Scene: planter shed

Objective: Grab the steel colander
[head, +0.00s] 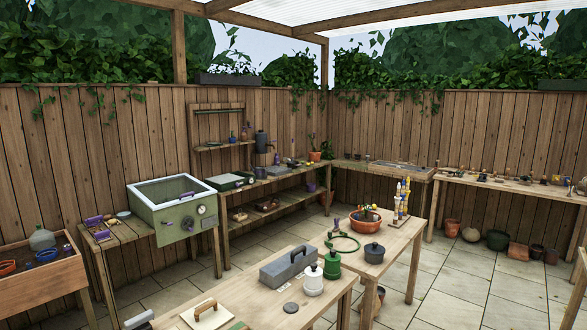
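I cannot make out a steel colander for certain anywhere in the head view. A dark lidded pot (374,253) and a flat grey disc (290,307) stand on the near tables; neither looks like a colander. Neither of my grippers can be made out. A light grey piece at the bottom left edge is too cropped to identify.
The near table (258,297) holds a grey toolbox (288,268), a white canister (313,281), a green canister (332,265) and a wooden-handled float (206,313). The paved floor (455,285) is open at right.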

